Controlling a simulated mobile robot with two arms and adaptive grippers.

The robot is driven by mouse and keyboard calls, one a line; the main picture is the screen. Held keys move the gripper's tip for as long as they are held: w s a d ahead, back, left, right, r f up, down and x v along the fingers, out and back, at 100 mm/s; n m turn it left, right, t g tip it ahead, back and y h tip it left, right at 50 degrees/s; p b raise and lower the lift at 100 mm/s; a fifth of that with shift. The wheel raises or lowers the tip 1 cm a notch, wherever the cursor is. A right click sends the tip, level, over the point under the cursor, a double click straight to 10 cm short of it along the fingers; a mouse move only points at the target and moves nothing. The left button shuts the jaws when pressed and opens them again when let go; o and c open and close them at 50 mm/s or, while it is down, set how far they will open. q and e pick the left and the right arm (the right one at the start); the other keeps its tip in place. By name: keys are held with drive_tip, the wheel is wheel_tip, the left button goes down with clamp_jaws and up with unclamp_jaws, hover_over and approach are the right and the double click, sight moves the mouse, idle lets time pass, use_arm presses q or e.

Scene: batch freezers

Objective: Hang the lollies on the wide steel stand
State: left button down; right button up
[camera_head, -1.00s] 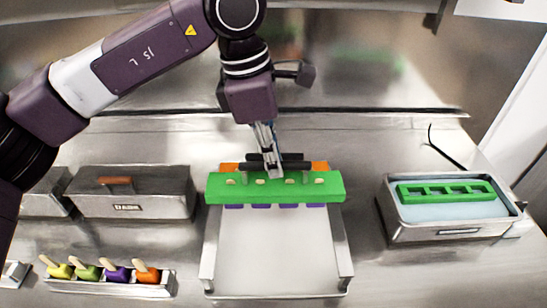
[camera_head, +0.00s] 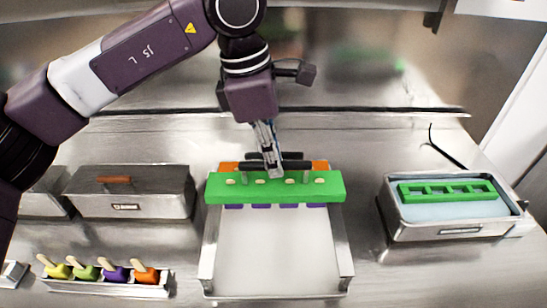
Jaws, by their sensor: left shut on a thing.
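The wide steel stand (camera_head: 348,262) stands in the middle of the counter, with steel side walls around a white base. A green holder bar (camera_head: 215,191) lies across its top. Purple lollies (camera_head: 233,206) hang below the bar, with their pale stick ends showing on top. An orange piece (camera_head: 321,166) shows behind the green bar, partly hidden. My left gripper (camera_head: 273,168) is shut on the dark handle (camera_head: 298,166) of the green bar, above the back of the stand. My right gripper is not in view.
A small steel tray (camera_head: 100,287) at the front left holds yellow, green, purple and orange lollies. A lidded steel box (camera_head: 130,200) stands behind it. At the right, a steel bath (camera_head: 400,231) holds a green slotted frame (camera_head: 445,190). Bare counter lies between stand and bath.

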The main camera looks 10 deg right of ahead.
sight(273, 183)
use_arm(q)
drive_tip(key=shift+f+b, duration=0.8)
drive_tip(key=shift+f, duration=0.1)
idle(0.3)
drive_tip(key=shift+f+b, duration=0.9)
drive_tip(key=shift+f, duration=0.15)
idle(0.5)
drive_tip(key=shift+f+b, duration=1.3)
drive_tip(key=shift+f, duration=0.15)
idle(0.7)
idle(0.3)
drive_tip(key=c, duration=1.9)
unclamp_jaws()
drive_tip(key=r, duration=0.4)
drive_tip(key=a+r, duration=0.1)
drive_tip(key=r, duration=0.3)
drive_tip(key=a+r, duration=0.1)
drive_tip(key=r, duration=0.2)
drive_tip(key=shift+w+a+r, duration=0.15)
drive_tip(key=shift+w+r, duration=0.1)
drive_tip(key=shift+r, duration=0.15)
drive_tip(key=shift+r, duration=0.1)
